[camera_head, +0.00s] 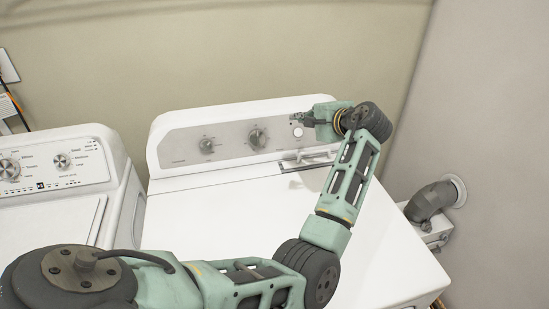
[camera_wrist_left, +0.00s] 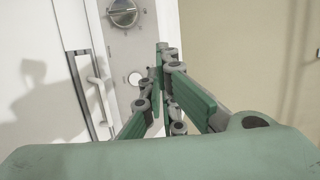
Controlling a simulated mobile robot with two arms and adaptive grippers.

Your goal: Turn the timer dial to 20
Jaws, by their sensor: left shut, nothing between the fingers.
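The white dryer in the middle has a grey control panel (camera_head: 230,143) with a large dial (camera_head: 257,138) near its centre and a smaller dial (camera_head: 207,146) to the left. The dial markings are too small to read, so I cannot tell the setting. My left gripper (camera_head: 296,118) is shut and empty, in front of the panel's right part, right of the large dial and apart from it. In the left wrist view the gripper's fingertips (camera_wrist_left: 160,48) are together, with a metallic dial (camera_wrist_left: 123,12) at the top. My right gripper is not in view.
A round white button (camera_head: 298,132) is just below the gripper on the panel; it also shows in the left wrist view (camera_wrist_left: 135,78). A washer (camera_head: 50,190) with its own dials stands at left. A vent pipe (camera_head: 430,200) is at right. The dryer top is mostly clear.

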